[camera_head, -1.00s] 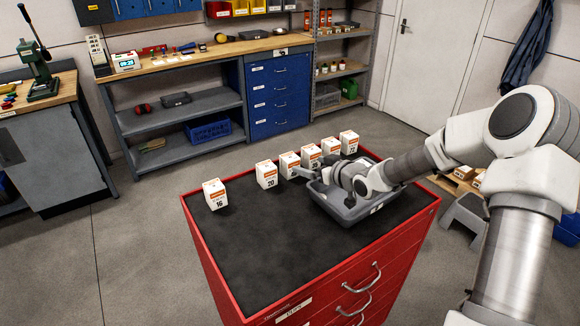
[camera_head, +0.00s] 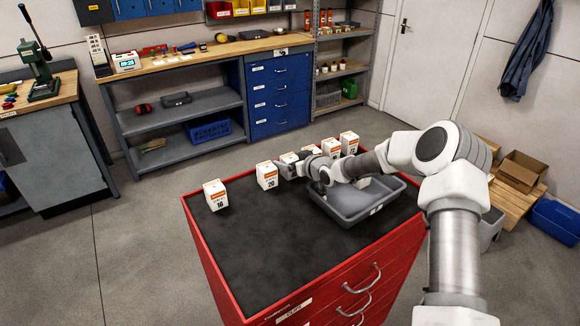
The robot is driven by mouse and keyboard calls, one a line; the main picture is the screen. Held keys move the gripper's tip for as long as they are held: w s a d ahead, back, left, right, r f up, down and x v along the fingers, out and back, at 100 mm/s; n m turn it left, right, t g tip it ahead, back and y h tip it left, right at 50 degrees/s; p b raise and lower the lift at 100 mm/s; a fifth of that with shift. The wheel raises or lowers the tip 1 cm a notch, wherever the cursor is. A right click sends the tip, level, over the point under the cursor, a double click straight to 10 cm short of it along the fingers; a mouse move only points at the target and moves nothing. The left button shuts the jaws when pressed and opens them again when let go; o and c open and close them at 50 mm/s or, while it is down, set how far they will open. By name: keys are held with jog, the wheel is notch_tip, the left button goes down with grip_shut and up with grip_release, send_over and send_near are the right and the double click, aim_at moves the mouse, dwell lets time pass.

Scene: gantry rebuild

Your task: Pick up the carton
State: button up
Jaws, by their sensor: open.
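Several white cartons with orange bands stand upright in a slanting row on the dark top of the red cabinet (camera_head: 250,250). The nearest carton, marked 16 (camera_head: 215,195), and the carton marked 20 (camera_head: 267,177) are in full view. My gripper (camera_head: 284,168) is open and points left, low at the front of the third carton (camera_head: 288,157), covering its lower part. I cannot tell whether they touch. Another carton (camera_head: 308,151) is mostly hidden behind my gripper. Two more cartons, one (camera_head: 331,147) and the last (camera_head: 349,141), stand farther back.
A grey tray (camera_head: 352,221) lies on the cabinet's right side, under my forearm; the part I see is empty. The front left of the top is clear. A workbench (camera_head: 180,62) stands behind. An open cardboard box (camera_head: 521,172) and a blue bin (camera_head: 556,220) are at the right.

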jog(key=shift+w+a+f, duration=0.1)
jog(key=shift+w, duration=0.05)
jog(key=c, duration=1.5)
grip_shut()
